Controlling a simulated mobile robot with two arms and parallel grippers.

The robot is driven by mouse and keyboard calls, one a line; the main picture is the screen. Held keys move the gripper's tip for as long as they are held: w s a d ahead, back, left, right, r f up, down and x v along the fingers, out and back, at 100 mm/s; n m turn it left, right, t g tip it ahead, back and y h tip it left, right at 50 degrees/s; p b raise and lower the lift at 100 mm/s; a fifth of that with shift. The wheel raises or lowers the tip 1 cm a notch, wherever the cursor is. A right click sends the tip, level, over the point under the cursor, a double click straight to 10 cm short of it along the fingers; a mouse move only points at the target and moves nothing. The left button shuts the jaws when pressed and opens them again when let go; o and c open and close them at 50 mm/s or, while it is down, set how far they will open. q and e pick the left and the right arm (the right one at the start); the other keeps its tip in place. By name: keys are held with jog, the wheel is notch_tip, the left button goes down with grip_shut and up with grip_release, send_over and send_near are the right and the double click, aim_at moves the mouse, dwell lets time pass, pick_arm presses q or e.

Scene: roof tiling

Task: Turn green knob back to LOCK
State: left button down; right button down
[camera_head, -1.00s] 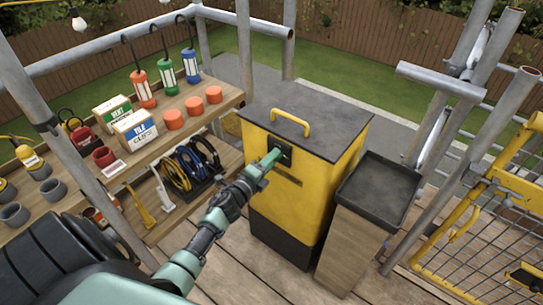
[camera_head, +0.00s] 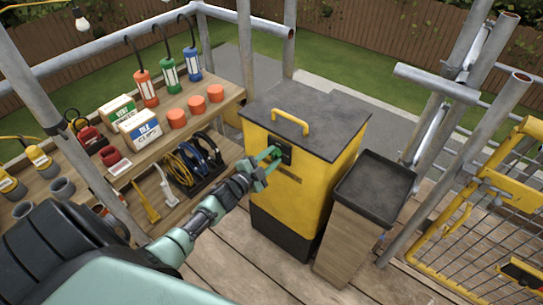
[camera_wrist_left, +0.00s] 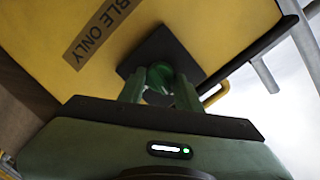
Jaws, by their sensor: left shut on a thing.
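The green knob (camera_wrist_left: 160,78) sits on a dark square plate (camera_wrist_left: 178,50) on the front of the yellow box, between my fingers in the left wrist view. In the head view the plate (camera_head: 284,146) shows near the top of the box's front, and the knob (camera_head: 276,152) is largely covered by my fingers. My left gripper (camera_head: 270,156) reaches in from the left and is shut on the knob; it also shows in the left wrist view (camera_wrist_left: 160,90). No LOCK marking can be read. My right gripper is not in view.
The yellow box (camera_head: 318,185) has a dark lid and a yellow handle (camera_head: 290,122). A wooden stand with a black tray (camera_head: 375,186) is close on its right. Shelves (camera_head: 190,130) with lamps, boxes and cables stand on the left. Scaffold poles (camera_head: 455,130) rise on the right.

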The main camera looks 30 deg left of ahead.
pick_arm(q)
jog(key=shift+n, duration=0.6)
jog(key=shift+a, duration=0.1)
jog(key=c, duration=1)
grip_release()
jog(key=s, duration=0.7)
jog(key=shift+s+a+r, duration=0.3)
jog(key=shift+s+r, duration=0.1)
jog(key=shift+r, duration=0.05)
